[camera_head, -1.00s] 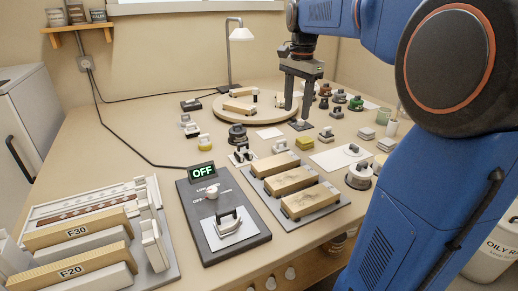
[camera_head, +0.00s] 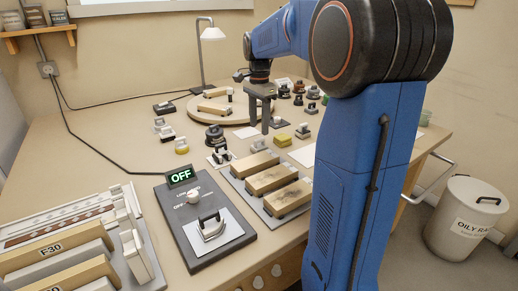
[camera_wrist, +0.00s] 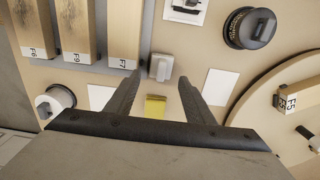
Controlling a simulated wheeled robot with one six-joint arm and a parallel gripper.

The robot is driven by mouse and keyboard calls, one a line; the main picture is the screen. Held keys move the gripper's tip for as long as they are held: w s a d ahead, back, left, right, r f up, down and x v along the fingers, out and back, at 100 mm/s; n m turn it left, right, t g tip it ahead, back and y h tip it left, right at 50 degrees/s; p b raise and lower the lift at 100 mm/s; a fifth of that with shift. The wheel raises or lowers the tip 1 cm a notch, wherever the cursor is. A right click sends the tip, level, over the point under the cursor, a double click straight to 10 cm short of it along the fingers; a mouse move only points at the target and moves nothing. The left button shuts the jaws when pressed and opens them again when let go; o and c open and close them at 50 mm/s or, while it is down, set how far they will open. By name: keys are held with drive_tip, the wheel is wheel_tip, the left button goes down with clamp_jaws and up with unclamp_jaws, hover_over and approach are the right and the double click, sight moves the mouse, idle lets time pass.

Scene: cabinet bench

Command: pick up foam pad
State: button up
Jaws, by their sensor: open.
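A small yellow block (camera_head: 280,140), which looks like the foam pad, lies on the bench in front of the round board. In the wrist view the yellow block (camera_wrist: 155,106) lies between my fingers in the picture, close to the gripper's body. My gripper (camera_head: 260,128) points down over the bench beside it, a little to its left in the head view. The gripper (camera_wrist: 160,88) is open, with nothing held between the fingers. A grey block with a raised grip (camera_wrist: 160,67) shows just beyond the fingertips. The exact height above the bench is hard to tell.
Wooden blocks (camera_head: 270,180) lie on a grey tray in front. A dark panel with an OFF display (camera_head: 180,176) is left of them. The round board (camera_head: 205,117) stands behind. White cards (camera_wrist: 221,86) lie nearby. My arm hides the bench's right part.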

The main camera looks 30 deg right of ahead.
sight(259, 139)
drive_tip(key=shift+w+d+f, duration=0.1)
drive_tip(key=shift+f, duration=1.75)
drive_tip(key=shift+w+d+f, duration=0.1)
drive_tip(key=shift+f, duration=1.75)
drive_tip(key=c, duration=0.8)
